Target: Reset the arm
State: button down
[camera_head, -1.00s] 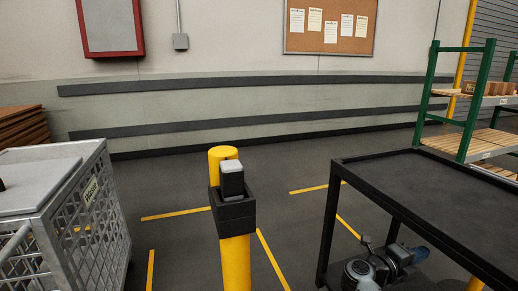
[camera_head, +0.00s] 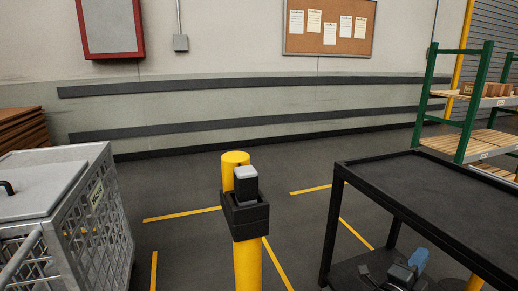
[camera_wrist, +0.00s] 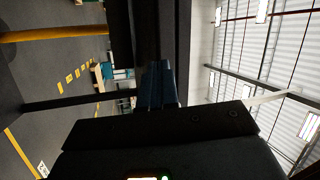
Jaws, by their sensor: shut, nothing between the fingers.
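My gripper (camera_wrist: 158,84) shows in the wrist view as dark blue-grey fingers lying together beyond the dark wrist housing. They are shut, and nothing shows between them. The wrist view is turned on its side, with the floor at left and the ceiling at right. The fingers are away from any object I can make out. A dark, partly blue, motor-like shape (camera_head: 404,273) shows low under the black cart (camera_head: 430,190), cut off by the picture's bottom edge.
A yellow post (camera_head: 235,160) with a black box (camera_head: 246,215) stands mid-floor. A grey mesh cage (camera_head: 105,205) stands at left. A green-framed shelf (camera_head: 468,105) is at right. Open floor with yellow lines lies before the wall.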

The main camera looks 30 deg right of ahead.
jog(key=s+a+r+n+t+y+p, duration=0.2)
jog(key=s+a+r+n+t+y, duration=0.2)
jog(key=a+n, duration=0.7)
jog(key=s+a+r+n+t+y+p, duration=0.3)
jog(key=s+a+n+y, duration=0.6)
jog(key=a, duration=0.6)
jog(key=s+a+r+n+t+y+p, duration=0.2)
jog(key=s+a+r+n+t+y, duration=0.4)
jog(key=a+n, duration=0.6)
jog(key=shift+s+a+r+n+t+y+p, duration=0.35)
jog(key=shift+a+r+y, duration=0.2)
jog(key=shift+y, duration=0.55)
